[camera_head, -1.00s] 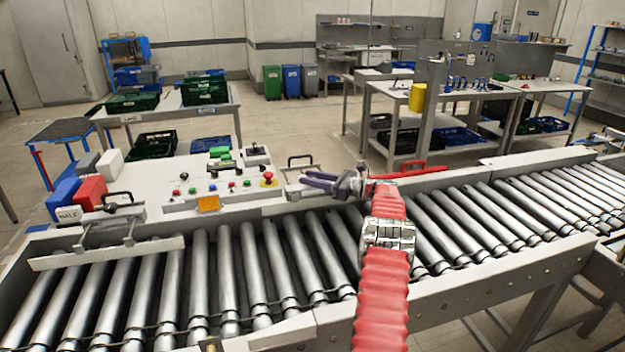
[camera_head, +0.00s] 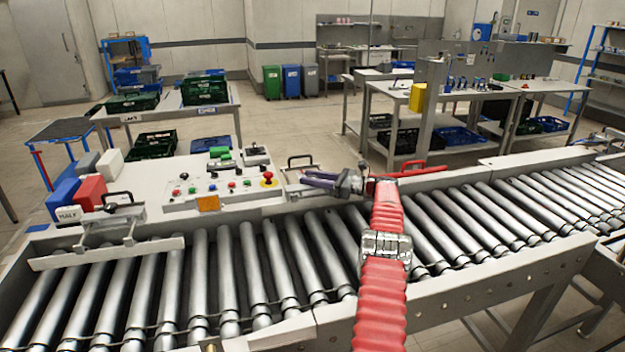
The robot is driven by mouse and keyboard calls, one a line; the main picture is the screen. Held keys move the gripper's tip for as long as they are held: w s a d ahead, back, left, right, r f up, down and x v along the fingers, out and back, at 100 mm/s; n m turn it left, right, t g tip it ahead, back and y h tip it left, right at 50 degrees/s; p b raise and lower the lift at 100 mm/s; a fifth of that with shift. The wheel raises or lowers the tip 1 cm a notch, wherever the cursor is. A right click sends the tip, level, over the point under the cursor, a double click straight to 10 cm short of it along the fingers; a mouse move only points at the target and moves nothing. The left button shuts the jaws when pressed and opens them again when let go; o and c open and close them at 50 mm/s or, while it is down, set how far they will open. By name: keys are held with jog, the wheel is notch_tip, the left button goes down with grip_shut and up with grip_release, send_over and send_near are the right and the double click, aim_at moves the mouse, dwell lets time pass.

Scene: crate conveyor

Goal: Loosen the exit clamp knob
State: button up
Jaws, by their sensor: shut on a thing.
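My gripper (camera_head: 308,182) reaches in from the right over the far side of the roller conveyor. Its dark purple fingers point left and are shut at a grey clamp (camera_head: 291,190) with a black handle (camera_head: 300,158) on the conveyor's far rail. The clamp knob is hidden by the fingers, so I cannot see its shape or how far it is turned. A similar clamp (camera_head: 122,214) with a black handle and a long side guide stands on the left of the conveyor.
A control panel (camera_head: 222,182) with several buttons and a red stop button (camera_head: 268,179) is just left of my gripper. Red, blue and grey blocks (camera_head: 90,190) stand further left. The rollers (camera_head: 240,270) are empty. A red bar (camera_head: 425,170) lies right of my wrist.

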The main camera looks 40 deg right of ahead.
jog(key=o, duration=1)
jog(key=shift+o, duration=0.2)
jog(key=shift+s, duration=0.1)
jog(key=v, duration=1.3)
jog(key=shift+s+d, duration=0.25)
jog(key=shift+s, duration=0.05)
